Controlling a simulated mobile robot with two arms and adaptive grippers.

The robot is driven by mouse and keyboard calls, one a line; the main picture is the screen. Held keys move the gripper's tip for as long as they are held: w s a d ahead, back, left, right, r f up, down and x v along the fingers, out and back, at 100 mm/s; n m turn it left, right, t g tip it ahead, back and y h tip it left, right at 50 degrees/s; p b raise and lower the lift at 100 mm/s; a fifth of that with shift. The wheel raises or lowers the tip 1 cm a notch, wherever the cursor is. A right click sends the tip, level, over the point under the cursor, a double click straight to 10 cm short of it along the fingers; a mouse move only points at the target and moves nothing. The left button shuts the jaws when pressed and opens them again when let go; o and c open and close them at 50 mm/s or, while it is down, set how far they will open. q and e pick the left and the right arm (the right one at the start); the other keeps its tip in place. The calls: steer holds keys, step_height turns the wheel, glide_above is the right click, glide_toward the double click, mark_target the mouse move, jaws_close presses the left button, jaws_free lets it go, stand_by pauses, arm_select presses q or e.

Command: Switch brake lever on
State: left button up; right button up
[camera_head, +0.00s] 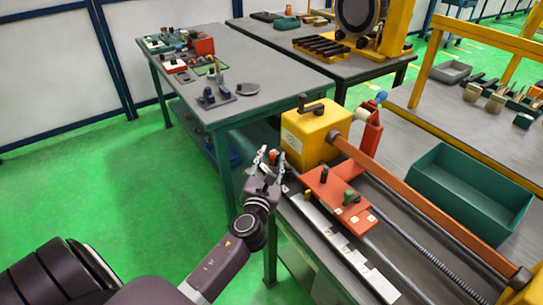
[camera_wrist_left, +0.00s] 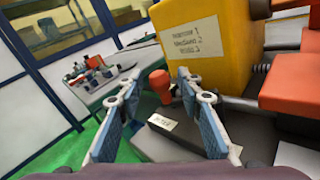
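A lever with an orange-red knob (camera_wrist_left: 160,84) stands beside a dark box (camera_wrist_left: 165,138) with a small white label; it looks like the brake lever. In the left wrist view the knob appears between my left gripper's fingers (camera_wrist_left: 158,80), beyond them or level with them; I cannot tell which. Contact is not visible. My left gripper (camera_head: 271,157) is open, with its fingers apart, at the left side of the yellow housing (camera_head: 304,136). The housing also shows in the left wrist view (camera_wrist_left: 205,75), with a written label. My right gripper is not in view.
An orange bar (camera_head: 430,210) runs from the housing along the machine bench, above an orange-red plate (camera_head: 340,200) with small knobs. A green bin (camera_head: 470,195) stands at the right. A table with parts (camera_head: 265,70) stands behind. Green floor is free at the left.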

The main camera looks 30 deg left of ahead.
arm_select(q)
steer(key=shift+w, duration=0.15)
steer(key=shift+c, duration=0.5)
jaws_close()
steer(key=shift+s+d+n+g+y+b, duration=0.1)
steer(key=shift+s+d+n+g+y, duration=0.25)
steer(key=shift+n+g+y, duration=0.9)
steer(key=shift+s+d+n+g+y+b, duration=0.2)
steer(key=shift+s+n+g+y, duration=0.3)
steer(key=shift+n+g+y, duration=0.7)
steer(key=shift+s+d+n+g+y+b, duration=0.1)
steer(key=shift+s+d+n+g+y, duration=0.25)
steer(key=shift+n+g+y, duration=0.9)
steer(key=shift+s+a+t+y, duration=0.1)
steer(key=shift+s+t+y, duration=0.05)
steer(key=shift+t+y, duration=0.15)
steer(key=shift+o, duration=0.5)
jaws_free()
